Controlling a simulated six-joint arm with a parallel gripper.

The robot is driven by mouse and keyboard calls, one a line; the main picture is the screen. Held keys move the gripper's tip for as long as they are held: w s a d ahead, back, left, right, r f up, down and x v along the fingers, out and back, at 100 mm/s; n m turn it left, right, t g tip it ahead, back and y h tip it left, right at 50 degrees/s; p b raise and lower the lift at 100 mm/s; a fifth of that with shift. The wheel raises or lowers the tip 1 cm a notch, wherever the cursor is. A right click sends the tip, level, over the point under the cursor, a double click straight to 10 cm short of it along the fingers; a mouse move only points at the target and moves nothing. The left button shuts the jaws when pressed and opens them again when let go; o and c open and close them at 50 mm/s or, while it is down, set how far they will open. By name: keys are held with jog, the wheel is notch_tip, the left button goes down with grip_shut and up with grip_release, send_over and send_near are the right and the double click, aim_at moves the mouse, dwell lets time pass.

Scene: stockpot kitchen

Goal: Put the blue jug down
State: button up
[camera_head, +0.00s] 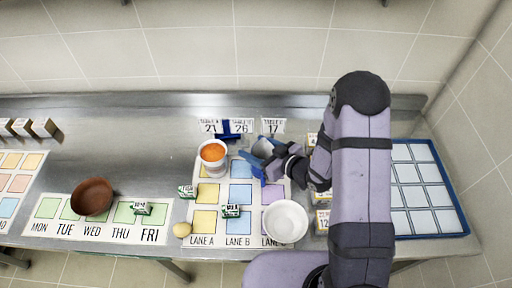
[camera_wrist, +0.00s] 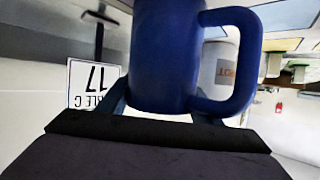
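The blue jug (camera_head: 262,148) is at my gripper (camera_head: 270,163), over the back part of the lane mat (camera_head: 221,221), near the lane B and lane C columns. In the wrist view the blue jug (camera_wrist: 163,55) fills the middle, with its handle on the right side. The fingers of my gripper (camera_wrist: 160,108) lie on either side of the jug's body, closed on it. The jug's underside and its gap to the mat are hidden, so I cannot tell whether it touches.
A white pot with orange contents (camera_head: 213,155) stands left of the jug. A white bowl (camera_head: 285,222) sits at lane C's front. Number signs (camera_head: 273,126) stand behind.

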jog(key=o, duration=0.4)
jog(key=shift+c, duration=0.2)
jog(key=shift+r+p, duration=0.25)
jog(key=shift+p, duration=0.05)
jog(key=shift+s+d, duration=0.15)
jog(key=shift+d, duration=0.1)
jog(key=v, duration=1.1)
jog(key=shift+r, duration=0.2)
jog(key=shift+s+d+f, duration=0.1)
jog(key=shift+d, duration=0.05)
